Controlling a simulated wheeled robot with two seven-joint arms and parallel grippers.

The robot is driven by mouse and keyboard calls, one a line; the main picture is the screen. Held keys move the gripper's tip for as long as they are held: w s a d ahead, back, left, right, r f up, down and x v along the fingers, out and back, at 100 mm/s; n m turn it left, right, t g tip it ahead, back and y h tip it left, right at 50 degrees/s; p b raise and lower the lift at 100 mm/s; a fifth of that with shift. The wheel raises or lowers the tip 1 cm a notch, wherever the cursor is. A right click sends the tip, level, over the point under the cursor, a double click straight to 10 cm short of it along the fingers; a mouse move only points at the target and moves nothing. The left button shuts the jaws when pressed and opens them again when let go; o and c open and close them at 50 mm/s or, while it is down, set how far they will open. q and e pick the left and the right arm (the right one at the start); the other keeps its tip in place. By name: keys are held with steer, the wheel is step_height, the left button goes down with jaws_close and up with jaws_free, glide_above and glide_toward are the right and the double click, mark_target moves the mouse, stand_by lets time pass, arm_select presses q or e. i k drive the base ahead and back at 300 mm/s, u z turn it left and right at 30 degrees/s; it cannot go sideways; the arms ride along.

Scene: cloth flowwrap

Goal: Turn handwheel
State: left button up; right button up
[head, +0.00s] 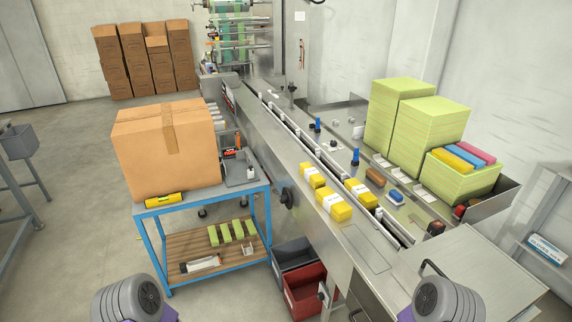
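A dark handwheel (287,197) sits on the near side wall of the long steel flow-wrap machine (268,150), just right of the blue cart's top corner. It is small and seen at a steep angle, so its spokes and handle cannot be made out. Neither of my grippers is in view. Only rounded grey and purple parts of my own arms show at the bottom left and bottom right edges, well apart from the handwheel.
A blue cart (205,208) carrying a big cardboard box (167,147) stands left of the handwheel. A grey bin (297,255) and a red bin (305,290) are on the floor below it. Yellow packs (334,206) lie on the machine.

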mark_target(285, 198)
steer(key=u, duration=1)
steer(key=i, duration=2.25)
steer(key=z, duration=3.1)
